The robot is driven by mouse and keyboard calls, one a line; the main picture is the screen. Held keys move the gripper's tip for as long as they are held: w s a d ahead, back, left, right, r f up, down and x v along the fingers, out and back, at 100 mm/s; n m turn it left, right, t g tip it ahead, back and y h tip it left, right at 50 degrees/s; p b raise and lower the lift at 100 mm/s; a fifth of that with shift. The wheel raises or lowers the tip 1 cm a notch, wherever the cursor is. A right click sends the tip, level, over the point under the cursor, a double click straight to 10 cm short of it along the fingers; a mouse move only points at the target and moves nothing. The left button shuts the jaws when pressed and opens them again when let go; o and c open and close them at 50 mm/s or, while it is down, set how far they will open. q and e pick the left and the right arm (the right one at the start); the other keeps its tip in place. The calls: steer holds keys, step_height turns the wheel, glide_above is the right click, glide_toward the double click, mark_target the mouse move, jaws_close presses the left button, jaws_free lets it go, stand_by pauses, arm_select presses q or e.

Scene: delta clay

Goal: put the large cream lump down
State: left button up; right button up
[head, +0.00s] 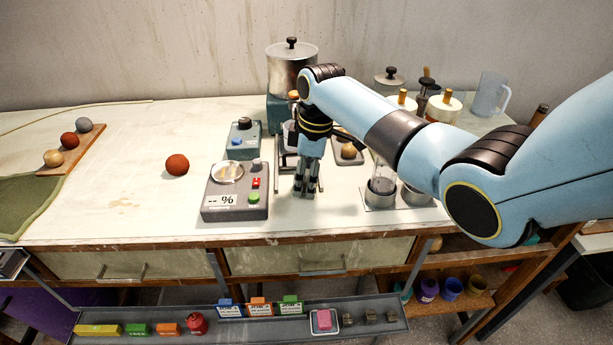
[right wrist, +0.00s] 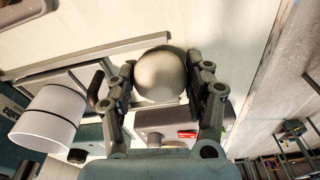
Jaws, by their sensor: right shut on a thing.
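My right gripper (head: 306,188) points down over the table, just right of the grey meter with the "-- %" display. In the right wrist view, its two fingers (right wrist: 165,90) are shut on a pale cream round lump (right wrist: 161,74). The head view does not clearly show this lump; the fingers seem to hide it. I cannot tell whether it touches the table. My left gripper is not in view.

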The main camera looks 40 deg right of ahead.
steer(key=o, duration=0.9)
steer(key=shift+f, duration=0.1)
steer(key=shift+c, duration=0.2)
steer(key=shift+o, duration=0.5)
